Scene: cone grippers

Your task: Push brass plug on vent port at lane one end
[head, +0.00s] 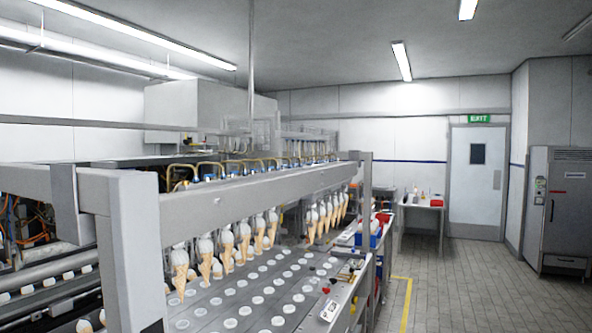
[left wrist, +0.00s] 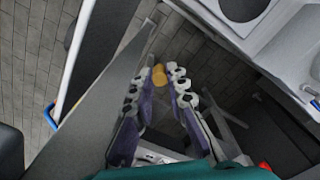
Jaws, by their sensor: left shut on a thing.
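My left gripper (left wrist: 157,84) shows in the left wrist view, its two purple-backed fingers converging toward their tips. It is shut on the brass plug (left wrist: 159,74), a small yellow-gold cylinder at the fingertips. The tiled floor shows behind the plug, and a grey metal beam (left wrist: 95,105) runs along the left of the fingers. I cannot make out the vent port in either view. Neither gripper shows in the head view, and my right gripper is in no view.
The cone machine (head: 235,195) fills the left and middle of the head view, with several cones hanging above a perforated lane plate (head: 245,305). A red button (head: 326,290) sits at its right edge. Open tiled floor (head: 455,285) lies right, before a grey cabinet (head: 568,210).

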